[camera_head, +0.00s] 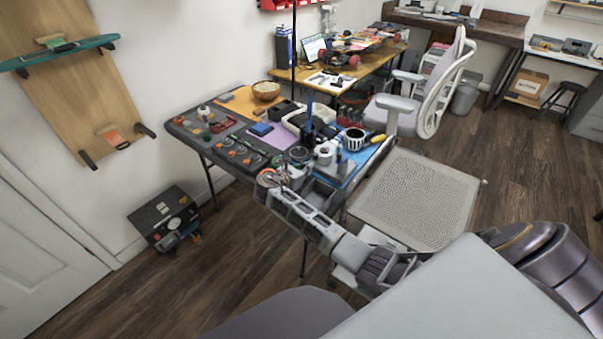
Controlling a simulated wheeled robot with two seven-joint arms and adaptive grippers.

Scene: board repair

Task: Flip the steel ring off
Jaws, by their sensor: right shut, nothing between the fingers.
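My right arm reaches from the lower right up to the near edge of the dark work table (203,147). My right gripper (282,177) is at that edge, small in the picture, and looks shut and empty. A small round thing with a pale metallic rim (267,180) shows right beside the fingertips. I cannot tell whether it is the steel ring, or whether the fingers touch it. My left gripper is not in view.
The table holds several wheels and small parts, a wooden bowl (266,90), a white slotted cup (354,138) and a yellow-handled tool (376,139). A black toolbox (163,215) sits on the floor at left.

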